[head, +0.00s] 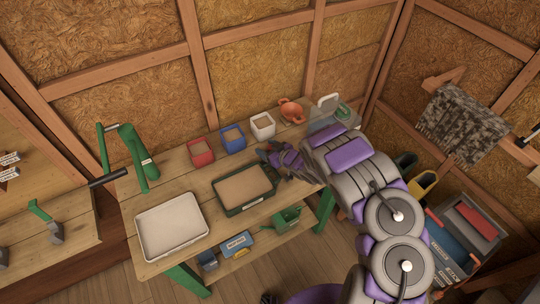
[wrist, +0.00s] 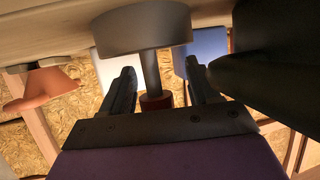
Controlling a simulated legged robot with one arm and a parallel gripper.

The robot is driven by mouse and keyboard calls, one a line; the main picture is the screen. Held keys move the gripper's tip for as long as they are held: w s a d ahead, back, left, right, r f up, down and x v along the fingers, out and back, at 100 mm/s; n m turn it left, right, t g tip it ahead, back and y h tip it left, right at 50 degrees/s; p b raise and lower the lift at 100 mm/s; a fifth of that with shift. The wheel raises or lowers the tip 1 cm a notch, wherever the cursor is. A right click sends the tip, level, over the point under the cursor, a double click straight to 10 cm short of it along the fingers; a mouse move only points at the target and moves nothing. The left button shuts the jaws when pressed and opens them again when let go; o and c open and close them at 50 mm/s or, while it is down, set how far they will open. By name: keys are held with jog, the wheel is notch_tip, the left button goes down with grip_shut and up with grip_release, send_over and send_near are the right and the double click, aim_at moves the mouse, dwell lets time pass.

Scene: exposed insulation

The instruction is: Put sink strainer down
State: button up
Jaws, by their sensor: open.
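A dark grey round piece with a short stem, which looks like the sink strainer (wrist: 141,29), shows at the top middle of the wrist view. Its stem (wrist: 152,74) and a reddish-brown end (wrist: 155,102) lie between my two fingers. My gripper (wrist: 161,82) is open, with a visible gap on both sides of the stem. The round piece overlaps the wooden tabletop in that view; contact is hard to tell. In the head view my gripper (head: 268,150) is low over the workbench (head: 180,188), behind the green tray, and the strainer is not clearly visible.
A dark green tray (head: 221,207) is close in front of my gripper. Red (head: 200,154), blue (head: 232,140) and white (head: 262,127) boxes line the back. A white tray (head: 171,229) is at front left. Bare wood lies between.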

jog(key=shift+c, duration=0.6)
jog(key=shift+d+r, duration=0.1)
jog(key=shift+d, duration=0.35)
jog(key=c, duration=0.9)
jog(key=shift+a, duration=0.35)
grip_shut()
